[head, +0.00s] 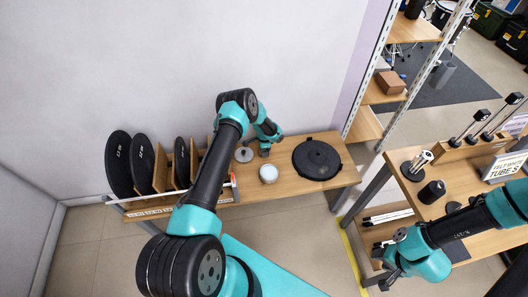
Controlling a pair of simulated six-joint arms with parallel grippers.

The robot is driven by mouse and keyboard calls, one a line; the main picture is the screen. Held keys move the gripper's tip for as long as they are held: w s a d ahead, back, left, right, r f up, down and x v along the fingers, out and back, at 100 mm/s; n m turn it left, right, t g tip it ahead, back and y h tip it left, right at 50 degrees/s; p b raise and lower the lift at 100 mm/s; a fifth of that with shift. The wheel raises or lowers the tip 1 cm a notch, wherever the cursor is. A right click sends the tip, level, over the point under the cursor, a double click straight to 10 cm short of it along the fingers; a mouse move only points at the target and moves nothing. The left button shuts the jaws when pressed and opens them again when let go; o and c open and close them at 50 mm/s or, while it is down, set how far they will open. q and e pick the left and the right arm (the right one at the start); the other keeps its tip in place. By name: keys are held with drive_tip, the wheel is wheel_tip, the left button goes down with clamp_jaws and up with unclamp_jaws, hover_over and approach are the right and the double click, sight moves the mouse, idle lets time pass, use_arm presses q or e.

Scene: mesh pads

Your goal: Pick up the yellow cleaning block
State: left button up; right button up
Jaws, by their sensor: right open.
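I cannot make out a yellow cleaning block anywhere in the head view. My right gripper (382,264) is at the front left edge of the right wooden table (408,190), low beside its shelf with white tubes. It is open, and I see nothing between its fingers. My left gripper (265,150) is small and mostly hidden by its own wrist, over the back wooden bench (240,190), near a white round pad (268,173). Whether it is open or shut is unclear.
Black discs (120,163) stand in a rack at the bench's left. A black round plate (317,159) lies at its right. A brown box (390,82) sits on a shelf.

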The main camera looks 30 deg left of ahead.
use_arm(q)
drive_tip(key=shift+c, duration=0.3)
drive_tip(key=c, duration=1)
drive_tip(key=shift+o, duration=0.2)
drive_tip(key=shift+r, duration=0.15)
wheel_tip(320, 180, up, 10)
drive_tip(key=shift+f, duration=0.15)
